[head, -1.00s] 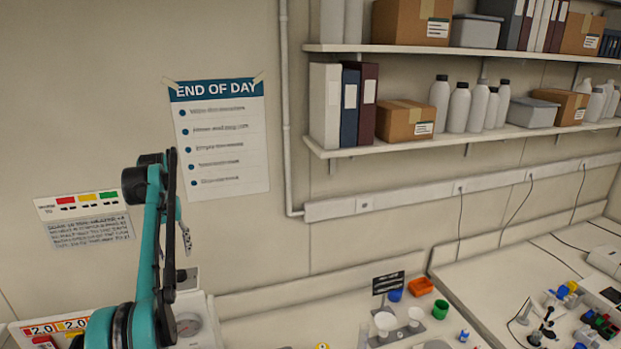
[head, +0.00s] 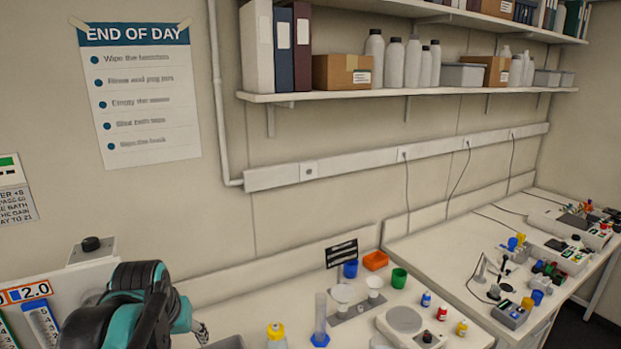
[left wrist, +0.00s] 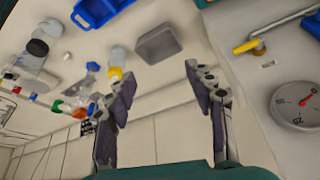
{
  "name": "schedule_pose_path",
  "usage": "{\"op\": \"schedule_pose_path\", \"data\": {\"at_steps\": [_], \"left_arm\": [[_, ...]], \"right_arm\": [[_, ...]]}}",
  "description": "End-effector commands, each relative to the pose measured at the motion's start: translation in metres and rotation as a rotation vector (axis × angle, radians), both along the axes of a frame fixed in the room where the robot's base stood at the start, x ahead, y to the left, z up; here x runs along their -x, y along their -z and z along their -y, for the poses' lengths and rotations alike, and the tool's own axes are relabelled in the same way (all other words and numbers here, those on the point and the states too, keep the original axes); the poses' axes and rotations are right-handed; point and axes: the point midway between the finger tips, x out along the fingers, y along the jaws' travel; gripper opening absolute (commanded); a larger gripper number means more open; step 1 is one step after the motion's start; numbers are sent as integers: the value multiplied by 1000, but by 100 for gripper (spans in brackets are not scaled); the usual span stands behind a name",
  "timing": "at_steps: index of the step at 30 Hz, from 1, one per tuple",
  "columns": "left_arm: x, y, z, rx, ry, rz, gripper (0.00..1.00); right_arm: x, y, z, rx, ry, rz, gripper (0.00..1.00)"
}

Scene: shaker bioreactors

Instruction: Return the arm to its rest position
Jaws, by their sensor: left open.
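My teal and black left arm (head: 125,310) is folded low at the lower left of the head view. Only a small part of its gripper (head: 201,333) shows there, close to the bench at the bottom edge. In the left wrist view the gripper (left wrist: 160,85) has its two dark fingers spread wide apart, with nothing between them. Part of the bench and the wall show past the fingers. My right arm and gripper are not seen.
A grey bin (left wrist: 158,43) and a gauge (left wrist: 298,103) show in the left wrist view. A shelf (head: 400,93) hangs above.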

Motion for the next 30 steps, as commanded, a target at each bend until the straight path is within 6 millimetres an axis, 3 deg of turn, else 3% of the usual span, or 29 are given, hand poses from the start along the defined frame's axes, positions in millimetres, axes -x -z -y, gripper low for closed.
{"op": "schedule_pose_path", "data": {"at_steps": [1, 6, 9, 13, 18, 30], "left_arm": [[17, 37, 13, -4, 22, 22, 54], [65, 122, 46, -13, 87, 100, 54], [90, 169, 61, -16, 122, 141, 54], [112, 215, 73, -18, 155, 181, 54], [125, 240, 80, -17, 174, 207, 54], [126, 242, 80, -18, 174, 209, 54]], "right_arm": [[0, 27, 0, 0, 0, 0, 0], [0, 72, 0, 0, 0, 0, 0], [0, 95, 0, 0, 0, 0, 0], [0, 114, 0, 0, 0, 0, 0], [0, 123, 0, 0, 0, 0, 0], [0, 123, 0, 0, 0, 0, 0]]}}
